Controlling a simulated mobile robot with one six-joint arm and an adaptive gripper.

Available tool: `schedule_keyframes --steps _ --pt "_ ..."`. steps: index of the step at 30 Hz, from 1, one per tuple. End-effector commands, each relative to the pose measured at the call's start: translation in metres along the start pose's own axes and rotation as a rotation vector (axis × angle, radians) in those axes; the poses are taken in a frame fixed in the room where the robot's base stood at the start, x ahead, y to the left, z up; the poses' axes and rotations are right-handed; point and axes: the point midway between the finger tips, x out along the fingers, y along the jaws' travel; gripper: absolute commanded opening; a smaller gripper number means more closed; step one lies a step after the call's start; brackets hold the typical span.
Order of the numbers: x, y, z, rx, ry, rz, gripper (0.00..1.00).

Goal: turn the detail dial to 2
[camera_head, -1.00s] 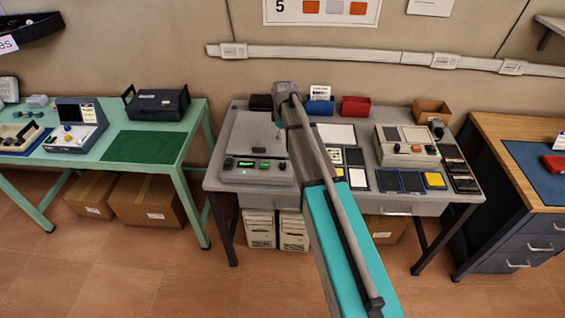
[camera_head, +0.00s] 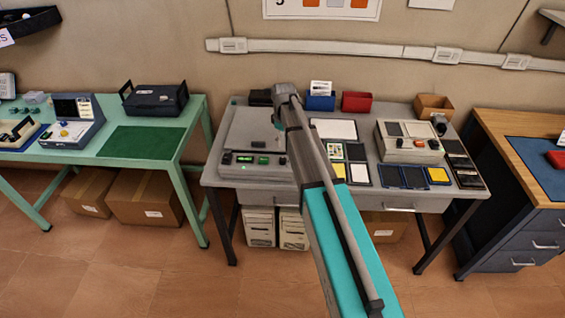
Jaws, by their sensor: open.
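A light grey machine (camera_head: 246,128) stands on the left of the middle grey table, its front strip carrying a green display (camera_head: 244,158) and dark knobs, one of them (camera_head: 283,160) at the right end. A beige box (camera_head: 404,152) on the right also has small controls. No dial lettering or pointer is legible, so I cannot tell which is the detail dial or its setting. My gripper (camera_head: 278,121) shows only as a small dark part by the wrist, above the grey machine and apart from the front knobs. It is open; its fingertips are mostly hidden.
The grey table (camera_head: 345,203) also holds flat panels, a blue bin (camera_head: 320,103) and a red bin (camera_head: 356,102). A green table (camera_head: 190,135) with devices stands left; a wooden-topped desk (camera_head: 484,122) stands right. My arm covers part of the table's middle.

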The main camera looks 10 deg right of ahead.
Motion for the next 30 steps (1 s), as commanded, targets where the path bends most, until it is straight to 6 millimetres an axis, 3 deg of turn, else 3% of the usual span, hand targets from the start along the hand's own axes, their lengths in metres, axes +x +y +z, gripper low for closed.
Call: schedule_keyframes --steps 30 --pt "0.082 0.0 0.0 0.0 0.0 0.0 0.76"
